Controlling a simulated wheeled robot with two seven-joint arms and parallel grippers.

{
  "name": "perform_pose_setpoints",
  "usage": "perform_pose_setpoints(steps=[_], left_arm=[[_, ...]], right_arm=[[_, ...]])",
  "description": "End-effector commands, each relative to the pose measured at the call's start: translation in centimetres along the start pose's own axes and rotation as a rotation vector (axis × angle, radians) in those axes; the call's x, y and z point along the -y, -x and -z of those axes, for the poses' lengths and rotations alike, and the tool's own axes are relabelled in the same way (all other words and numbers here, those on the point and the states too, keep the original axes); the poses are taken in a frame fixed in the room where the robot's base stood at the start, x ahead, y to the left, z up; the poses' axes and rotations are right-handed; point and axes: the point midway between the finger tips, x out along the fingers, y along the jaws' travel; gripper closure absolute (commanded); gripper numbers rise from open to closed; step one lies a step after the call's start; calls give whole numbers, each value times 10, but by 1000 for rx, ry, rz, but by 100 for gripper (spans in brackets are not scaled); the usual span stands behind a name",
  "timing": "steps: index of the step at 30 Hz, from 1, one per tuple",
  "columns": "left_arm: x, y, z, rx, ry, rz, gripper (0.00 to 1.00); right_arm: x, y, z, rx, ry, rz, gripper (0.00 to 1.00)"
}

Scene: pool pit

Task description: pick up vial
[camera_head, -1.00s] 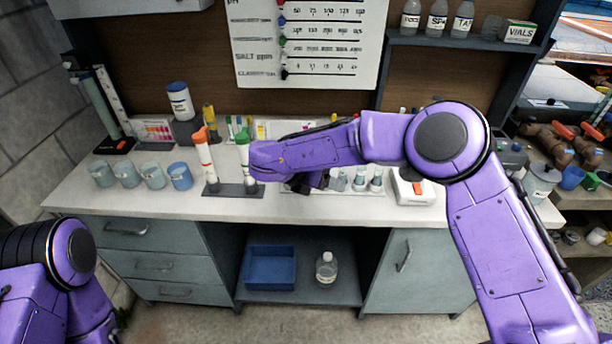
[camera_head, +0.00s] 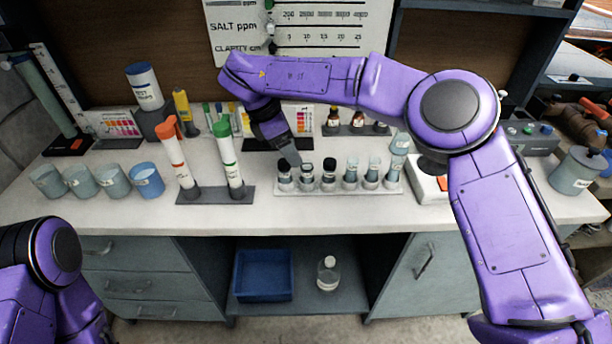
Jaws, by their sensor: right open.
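A white rack (camera_head: 340,191) on the counter holds a row of several small glass vials. The left ones, such as this vial (camera_head: 329,176), have dark caps. The right ones, such as this vial (camera_head: 373,170), look pale blue without dark caps. My right gripper (camera_head: 291,160) points down just above the left end of the row, near the dark-capped vials (camera_head: 307,174). It is open. Its fingertips are small, and I cannot tell whether they touch a cap. My left arm shows at the lower left, with its gripper out of view.
Left of the rack, a stand (camera_head: 215,195) holds an orange-capped tube (camera_head: 178,155) and a green-capped tube (camera_head: 229,160). Several blue cups (camera_head: 147,180) stand further left. Small bottles (camera_head: 357,120) stand behind the rack. A white device (camera_head: 432,186) sits right of it. The counter front is clear.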

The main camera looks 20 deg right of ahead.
Motion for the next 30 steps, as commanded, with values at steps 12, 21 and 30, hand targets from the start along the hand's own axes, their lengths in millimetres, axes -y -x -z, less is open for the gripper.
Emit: perform_pose_setpoints(steps=[12,21,30], left_arm=[[3,32,14,-1,0,0,57],[3,32,14,-1,0,0,57],[3,32,14,0,0,0,57]], right_arm=[[1,-61,-8,0,3,4,37],[1,-86,-7,0,-1,0,37],[0,-85,-7,0,-1,0,97]])
